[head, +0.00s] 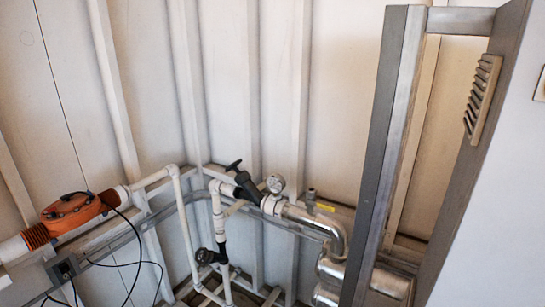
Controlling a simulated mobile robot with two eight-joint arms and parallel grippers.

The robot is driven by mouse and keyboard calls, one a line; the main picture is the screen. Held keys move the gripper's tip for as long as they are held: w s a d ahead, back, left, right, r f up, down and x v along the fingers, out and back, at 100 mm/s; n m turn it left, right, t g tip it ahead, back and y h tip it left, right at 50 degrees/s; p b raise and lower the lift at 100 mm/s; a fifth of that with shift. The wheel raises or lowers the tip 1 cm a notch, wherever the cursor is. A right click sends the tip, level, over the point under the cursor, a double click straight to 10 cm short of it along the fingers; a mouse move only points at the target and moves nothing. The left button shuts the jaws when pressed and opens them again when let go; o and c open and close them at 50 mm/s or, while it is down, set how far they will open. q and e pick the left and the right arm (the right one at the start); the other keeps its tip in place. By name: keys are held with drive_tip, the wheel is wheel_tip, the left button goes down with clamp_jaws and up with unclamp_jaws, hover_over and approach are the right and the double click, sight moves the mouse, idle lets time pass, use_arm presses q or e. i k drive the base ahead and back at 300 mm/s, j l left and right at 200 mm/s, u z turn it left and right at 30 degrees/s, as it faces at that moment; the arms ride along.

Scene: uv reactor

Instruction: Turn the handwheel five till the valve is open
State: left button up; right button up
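Two black hand-operated valves show in the head view, and I see no number on either, so I cannot tell which is handwheel five. One dark handle (233,165) sits on top of a black angled valve body (248,187) in the upper pipe. A round black handwheel (205,256) sits lower, at the left side of a vertical white pipe. Both are small, and how far either valve is open cannot be told. Neither of my grippers is in view.
An orange housing (72,212) with black cables sits on the left pipe. A pressure gauge (275,183) and a yellow lever (325,207) sit right of the valves. Silver piping (332,232) bends down there. A tall grey frame (388,150) stands at the right.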

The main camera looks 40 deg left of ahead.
sight(233, 166)
drive_tip(key=j+u, duration=1.15)
drive_tip(key=i+l, duration=0.05)
drive_tip(key=l, duration=0.05)
